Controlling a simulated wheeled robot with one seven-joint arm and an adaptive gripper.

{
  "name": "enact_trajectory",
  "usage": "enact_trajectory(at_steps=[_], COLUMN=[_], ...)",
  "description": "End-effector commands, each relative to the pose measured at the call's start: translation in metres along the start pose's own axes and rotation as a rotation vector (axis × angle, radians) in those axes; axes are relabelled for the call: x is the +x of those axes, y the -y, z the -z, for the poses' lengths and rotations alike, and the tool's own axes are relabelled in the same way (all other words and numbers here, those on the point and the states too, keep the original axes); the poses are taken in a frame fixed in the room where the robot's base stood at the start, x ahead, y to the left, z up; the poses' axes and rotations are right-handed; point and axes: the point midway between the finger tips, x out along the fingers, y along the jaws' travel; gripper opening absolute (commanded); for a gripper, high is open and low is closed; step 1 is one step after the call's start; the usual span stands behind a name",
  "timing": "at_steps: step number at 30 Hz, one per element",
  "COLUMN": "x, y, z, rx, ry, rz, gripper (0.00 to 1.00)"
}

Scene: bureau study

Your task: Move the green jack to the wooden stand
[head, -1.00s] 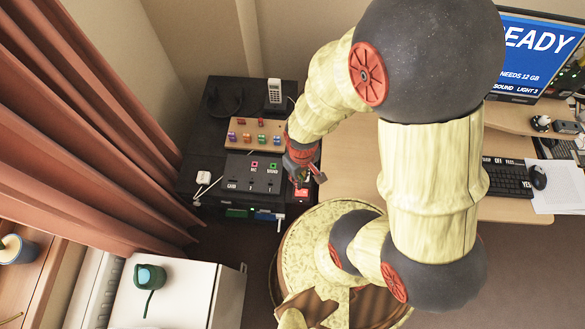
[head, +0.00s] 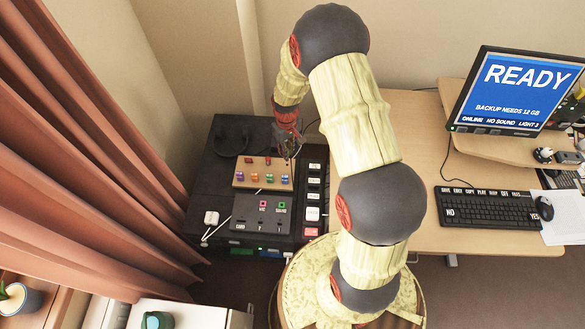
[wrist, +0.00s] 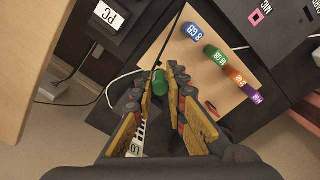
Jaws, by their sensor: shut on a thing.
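My gripper (wrist: 160,80) is shut on the green jack (wrist: 159,83), which shows between the fingertips in the wrist view with a dark cable running up from it. In the head view my gripper (head: 289,150) hangs above the back right part of the wooden stand (head: 246,183), and the jack cannot be made out clearly there. I cannot tell whether the jack touches the stand.
A grey panel (head: 248,220) with pink and green sockets is in front of the stand. A PC-labelled box (wrist: 105,28) and a pale cable (wrist: 112,82) are near my gripper. The keyboard (head: 480,207) and monitor (head: 515,95) are at right.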

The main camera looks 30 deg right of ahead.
Motion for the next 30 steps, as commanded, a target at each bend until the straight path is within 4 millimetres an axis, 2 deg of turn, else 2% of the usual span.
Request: enact_trajectory(at_steps=[4,10,24,30], x=[-0.007,0.000,0.043,0.052], y=[-0.004,-0.003,-0.003,-0.003], z=[0.011,0.007,0.007,0.007], rx=[-0.023,-0.038,-0.037,-0.037], ry=[0.000,0.001,0.001,0.000], rz=[0.000,0.001,0.000,0.000], gripper=[0.02,0.02,0.02,0.02])
